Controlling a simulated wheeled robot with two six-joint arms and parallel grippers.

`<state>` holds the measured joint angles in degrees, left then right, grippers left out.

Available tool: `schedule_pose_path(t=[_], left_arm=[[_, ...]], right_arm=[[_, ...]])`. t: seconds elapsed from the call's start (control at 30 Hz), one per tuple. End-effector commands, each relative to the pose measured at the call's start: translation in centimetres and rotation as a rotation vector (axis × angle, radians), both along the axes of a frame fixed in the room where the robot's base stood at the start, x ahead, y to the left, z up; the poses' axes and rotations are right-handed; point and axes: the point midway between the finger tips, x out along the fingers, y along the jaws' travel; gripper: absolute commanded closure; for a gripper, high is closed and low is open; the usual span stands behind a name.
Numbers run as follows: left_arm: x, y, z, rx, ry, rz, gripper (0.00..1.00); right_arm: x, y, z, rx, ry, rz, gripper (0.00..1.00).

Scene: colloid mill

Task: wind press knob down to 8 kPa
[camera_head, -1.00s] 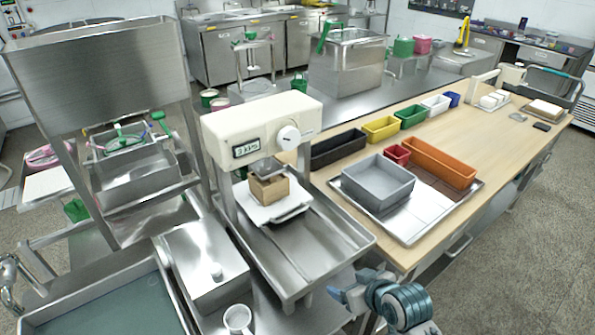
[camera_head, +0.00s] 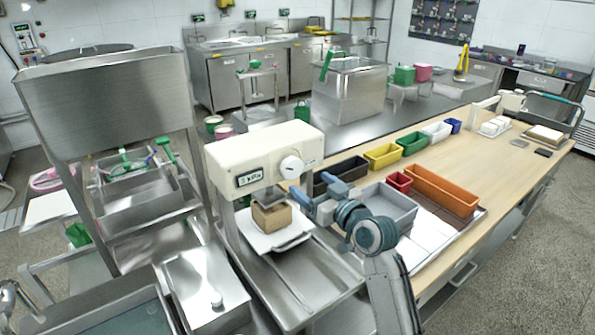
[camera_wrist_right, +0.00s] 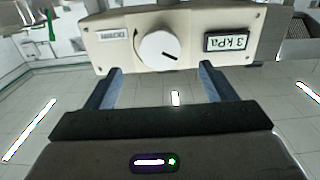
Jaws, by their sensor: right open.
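The press is a cream-coloured head (camera_head: 262,150) on a steel frame, with a round white knob (camera_head: 292,167) on its front. Beside the knob is a small display (camera_head: 249,177) that appears to read 3 kPa; it also shows in the right wrist view (camera_wrist_right: 228,42). My right gripper (camera_head: 306,197) is open and empty, just in front of and below the knob. In the right wrist view the knob (camera_wrist_right: 160,50) lies ahead of and between the two spread fingers (camera_wrist_right: 158,82), apart from them. A dark line marks the knob's face. My left gripper is out of view.
Under the press head, a wooden block (camera_head: 271,217) sits on a white plate (camera_head: 262,240) above a steel tray. A grey bin (camera_head: 385,205) stands on the wooden table behind my right arm. Colored bins line the table. A steel hopper (camera_head: 105,105) stands to the left.

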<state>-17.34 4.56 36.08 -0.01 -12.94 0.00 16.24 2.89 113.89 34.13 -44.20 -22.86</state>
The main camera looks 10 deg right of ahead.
Motion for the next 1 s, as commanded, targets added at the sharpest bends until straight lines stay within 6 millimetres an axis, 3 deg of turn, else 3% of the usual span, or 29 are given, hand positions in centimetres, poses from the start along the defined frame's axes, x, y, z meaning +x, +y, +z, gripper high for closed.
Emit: schedule_pose_path(t=[0.3, 0.5, 0.77, 1.0], left_arm=[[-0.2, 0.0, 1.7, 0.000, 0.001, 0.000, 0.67], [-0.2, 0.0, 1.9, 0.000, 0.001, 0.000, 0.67], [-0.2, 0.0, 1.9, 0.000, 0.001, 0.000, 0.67], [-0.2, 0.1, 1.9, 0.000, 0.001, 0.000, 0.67]], right_arm=[[5.2, 2.2, 0.2, 0.002, 0.002, 0.001, 0.23], [6.4, 2.7, 0.0, 0.000, 0.002, 0.001, 0.23], [6.5, 2.7, 0.0, -0.001, 0.002, 0.000, 0.23], [6.4, 2.7, 0.0, -0.001, 0.002, 0.000, 0.67]])
